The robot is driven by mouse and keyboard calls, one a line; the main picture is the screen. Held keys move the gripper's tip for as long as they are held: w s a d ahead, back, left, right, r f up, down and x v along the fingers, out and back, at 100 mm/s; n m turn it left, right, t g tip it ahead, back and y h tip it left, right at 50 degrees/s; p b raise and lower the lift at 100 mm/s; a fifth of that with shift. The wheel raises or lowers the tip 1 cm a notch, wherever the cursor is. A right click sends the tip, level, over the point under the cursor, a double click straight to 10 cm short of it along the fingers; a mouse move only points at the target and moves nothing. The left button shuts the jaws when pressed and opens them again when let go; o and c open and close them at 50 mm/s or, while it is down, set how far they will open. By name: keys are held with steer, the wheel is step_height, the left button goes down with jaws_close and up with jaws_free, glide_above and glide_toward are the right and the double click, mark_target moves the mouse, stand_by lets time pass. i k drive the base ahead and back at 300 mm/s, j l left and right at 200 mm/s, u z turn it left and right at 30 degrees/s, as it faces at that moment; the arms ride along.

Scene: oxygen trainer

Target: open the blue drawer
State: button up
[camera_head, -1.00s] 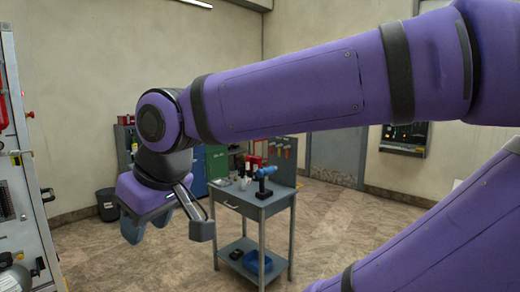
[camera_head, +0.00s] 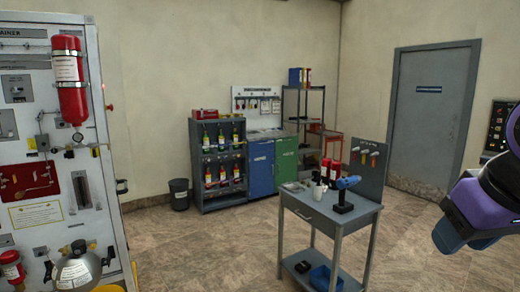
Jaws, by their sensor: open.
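The blue cabinet front (camera_head: 261,168) stands against the back wall, left of a matching green front (camera_head: 286,160). A small white label is near its top. It looks closed, and I cannot make out a handle at this distance. My gripper (camera_head: 459,238) is at the right edge of the picture, purple with blue-grey fingers, partly cut off. It is open, holds nothing that I can see, and is far from the blue front.
A grey workbench (camera_head: 328,220) with a drill (camera_head: 346,193) stands between me and the cabinet. A rack of cylinders (camera_head: 220,165) is left of the blue front, with a dark bin (camera_head: 179,194) beside it. The trainer panel (camera_head: 55,170) fills the left. Floor left of the workbench is clear.

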mark_target(258, 146)
steer(key=i+j+u, duration=0.1)
steer(key=i+u, duration=0.2)
steer(key=i, duration=0.8)
steer(key=i+l+u, duration=0.15)
steer(key=i+u, duration=0.15)
steer(key=i, duration=1.7)
steer(key=i+z, duration=0.1)
steer(key=i, duration=0.8)
steer(key=i+j, duration=0.1)
steer(key=i, duration=0.8)
steer(key=i+j+z, duration=0.1)
steer(key=i, duration=0.8)
steer(key=i+l+z, duration=0.2)
steer(key=i+z, duration=0.15)
steer(key=i, duration=0.4)
steer(key=i+z, duration=0.35)
steer(key=i, duration=0.35)
steer(key=i+l+u, duration=0.2)
steer(key=i+l, duration=0.15)
steer(key=i, duration=0.25)
steer(key=i+l+u, duration=0.2)
steer(key=i+l, duration=0.2)
steer(key=i, duration=0.15)
steer(key=i+j, duration=0.15)
steer(key=i, duration=0.15)
